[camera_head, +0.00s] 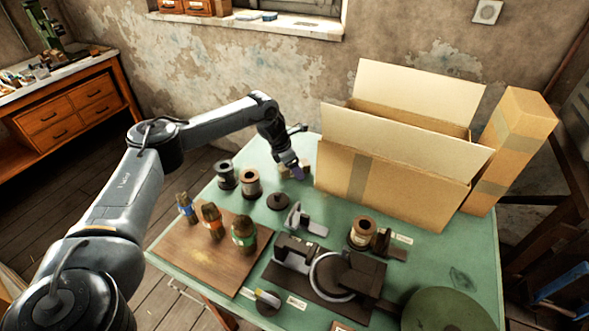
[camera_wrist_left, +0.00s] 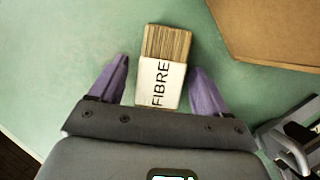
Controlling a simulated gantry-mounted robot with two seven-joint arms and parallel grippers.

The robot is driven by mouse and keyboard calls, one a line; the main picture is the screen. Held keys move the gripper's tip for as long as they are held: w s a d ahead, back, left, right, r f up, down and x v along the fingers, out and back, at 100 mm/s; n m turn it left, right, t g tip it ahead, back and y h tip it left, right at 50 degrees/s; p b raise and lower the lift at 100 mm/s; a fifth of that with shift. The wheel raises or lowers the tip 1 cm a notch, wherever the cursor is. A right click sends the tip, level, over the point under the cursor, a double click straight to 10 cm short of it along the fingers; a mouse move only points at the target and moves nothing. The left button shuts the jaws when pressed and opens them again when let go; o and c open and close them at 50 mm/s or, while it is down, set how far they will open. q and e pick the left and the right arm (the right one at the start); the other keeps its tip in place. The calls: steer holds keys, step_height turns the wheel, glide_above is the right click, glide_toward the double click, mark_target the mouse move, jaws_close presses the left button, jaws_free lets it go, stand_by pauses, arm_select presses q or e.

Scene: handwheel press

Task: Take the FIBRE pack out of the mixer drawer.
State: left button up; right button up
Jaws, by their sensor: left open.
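The FIBRE pack (camera_wrist_left: 166,45) is a block of brown, layered strips with a white band lettered FIBRE. In the left wrist view it lies on the green tabletop, not in a drawer. My left gripper (camera_wrist_left: 159,68) is open, with one purple finger on each side of the pack's white end and green gaps between. In the head view my left gripper (camera_head: 296,171) is low at the table's far side, left of the cardboard box, and mostly hides the pack. No drawer that I can identify as the mixer's shows. My right gripper is not in view.
A large open cardboard box (camera_head: 390,192) stands right of my left gripper. Two dark spools (camera_head: 249,183) and a dark disc (camera_head: 278,201) sit nearer. A dark press-like device (camera_head: 345,275) occupies the front middle.

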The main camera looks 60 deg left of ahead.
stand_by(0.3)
arm_select(q)
steer(key=shift+f, duration=0.1)
steer(key=c, duration=1.2)
